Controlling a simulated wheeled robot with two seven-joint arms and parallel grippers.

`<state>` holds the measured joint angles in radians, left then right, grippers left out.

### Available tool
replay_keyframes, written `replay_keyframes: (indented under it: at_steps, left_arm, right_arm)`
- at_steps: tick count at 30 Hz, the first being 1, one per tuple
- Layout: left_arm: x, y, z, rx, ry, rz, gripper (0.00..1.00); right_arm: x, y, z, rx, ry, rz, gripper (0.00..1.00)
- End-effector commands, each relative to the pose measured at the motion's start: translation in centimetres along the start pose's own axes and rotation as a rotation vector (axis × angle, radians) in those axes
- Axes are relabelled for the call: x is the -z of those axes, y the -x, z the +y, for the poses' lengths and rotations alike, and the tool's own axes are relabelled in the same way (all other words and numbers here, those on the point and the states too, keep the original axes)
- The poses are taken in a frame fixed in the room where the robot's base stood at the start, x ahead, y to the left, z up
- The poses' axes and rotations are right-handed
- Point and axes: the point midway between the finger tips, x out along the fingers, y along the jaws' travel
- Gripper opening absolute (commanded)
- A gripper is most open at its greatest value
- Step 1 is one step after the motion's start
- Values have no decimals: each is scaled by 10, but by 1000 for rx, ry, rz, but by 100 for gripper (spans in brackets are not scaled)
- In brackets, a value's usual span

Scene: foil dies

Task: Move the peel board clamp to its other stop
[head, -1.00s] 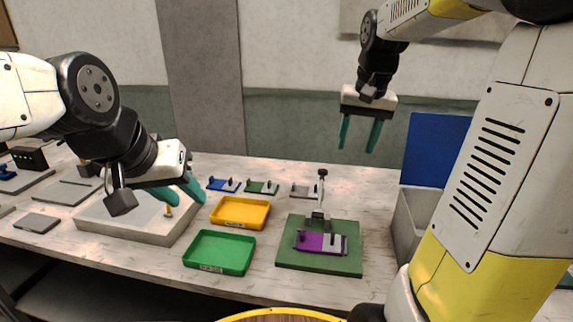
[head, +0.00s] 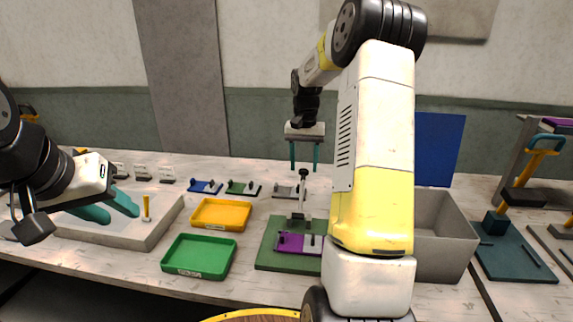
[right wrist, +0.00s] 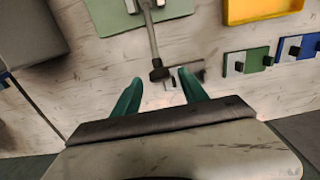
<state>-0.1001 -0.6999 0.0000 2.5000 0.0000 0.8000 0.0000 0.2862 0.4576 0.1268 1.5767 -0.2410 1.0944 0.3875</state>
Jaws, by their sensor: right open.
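The green peel board (head: 265,260) lies on the table at centre, partly hidden by my right arm. A purple die piece (head: 292,243) sits on it. The clamp (head: 300,212) stands behind the purple piece, its post and black knob upright. In the right wrist view, the clamp's knob (right wrist: 159,72) shows between my fingers, and the board (right wrist: 108,14) is at the top. My right gripper (head: 304,168) is open, teal fingers pointing down above or just behind the knob; contact cannot be told. My left gripper (head: 110,208) is open and empty over the pale block.
An orange tray (head: 221,229) and a green tray (head: 182,268) lie left of the board. Small blue (head: 205,187), green (head: 242,188) and grey (head: 283,192) pieces lie behind. A grey bin (head: 447,255) and a dark stand (head: 515,262) are right. A pale block (head: 140,238) is left.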

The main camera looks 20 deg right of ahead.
Motion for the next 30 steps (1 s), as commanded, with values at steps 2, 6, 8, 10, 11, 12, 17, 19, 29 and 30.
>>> replay_keyframes:
  at_steps: [2,6,8,10,11,12,17,19,29,30]
  left_arm:
    - [0,0,0,0,0,0,36]
    - [0,0,0,0,0,0,36]
    - [0,0,0,0,0,0,36]
    - [0,0,0,0,0,0,36]
    - [0,0,0,0,0,0,36]
    - [0,0,0,0,0,0,36]
    - [0,0,0,0,0,0,36]
    - [0,0,0,0,0,0,36]
    - [0,0,0,0,0,0,36]
    - [0,0,0,0,0,0,36]
  right_arm:
    - [-1,-9,0,-1,1,-2,51]
    - [0,-15,0,0,2,0,51]
    - [0,-16,0,0,2,0,51]
    - [0,-15,0,0,2,0,51]
    - [0,-15,0,0,1,0,51]
    - [0,-15,0,0,1,0,51]
    - [0,-15,0,0,1,0,25]
    - [0,-15,0,0,1,0,12]
    - [0,-15,0,0,1,0,0]
    - [0,-15,0,0,1,0,0]
